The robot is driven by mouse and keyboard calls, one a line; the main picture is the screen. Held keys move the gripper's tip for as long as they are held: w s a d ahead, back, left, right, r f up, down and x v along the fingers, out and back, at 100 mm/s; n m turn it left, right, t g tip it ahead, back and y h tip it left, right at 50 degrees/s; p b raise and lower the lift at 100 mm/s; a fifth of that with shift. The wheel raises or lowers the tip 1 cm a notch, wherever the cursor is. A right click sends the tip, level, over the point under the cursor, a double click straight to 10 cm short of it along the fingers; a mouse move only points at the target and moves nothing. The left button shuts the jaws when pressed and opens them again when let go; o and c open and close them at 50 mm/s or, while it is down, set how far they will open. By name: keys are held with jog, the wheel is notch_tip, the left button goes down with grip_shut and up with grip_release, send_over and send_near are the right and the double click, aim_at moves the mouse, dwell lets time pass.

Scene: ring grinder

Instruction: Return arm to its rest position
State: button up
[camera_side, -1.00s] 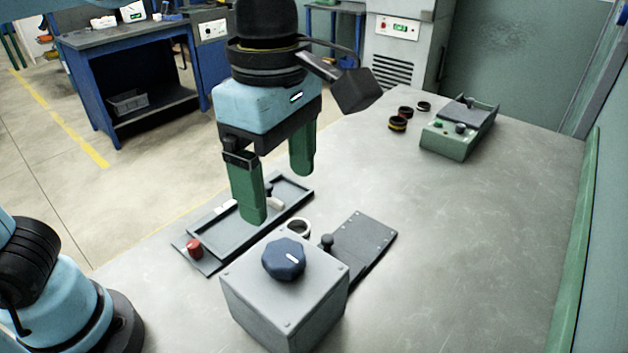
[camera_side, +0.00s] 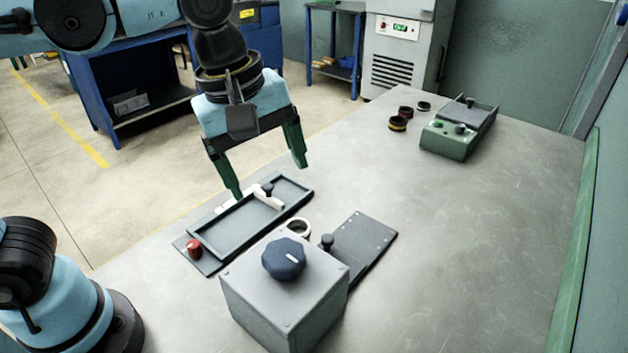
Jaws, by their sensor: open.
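My gripper (camera_side: 268,180) hangs above the far edge of the table, with its two green fingers spread apart and nothing between them. Its blue body is below my dark wrist. The fingertips appear just over or behind the grey tray fixture (camera_side: 215,247), which has a red button (camera_side: 194,248) and a white bar with a dark knob (camera_side: 267,189). The exact gap between fingertips and fixture cannot be told. My arm reaches in from the upper left.
A grey box with a dark blue knob (camera_side: 284,258) stands at the front. Dark rings (camera_side: 397,124) and a green control box (camera_side: 460,130) sit farther back. The table's right side (camera_side: 470,240) is clear.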

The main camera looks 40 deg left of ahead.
jog(key=w+a+f+m+t+y, duration=0.1)
jog(key=a+f+m+t, duration=0.4)
jog(key=a+f+m, duration=0.3)
jog(key=shift+a+m, duration=2.4)
jog(key=shift+m, duration=0.3)
jog(key=shift+w, duration=0.1)
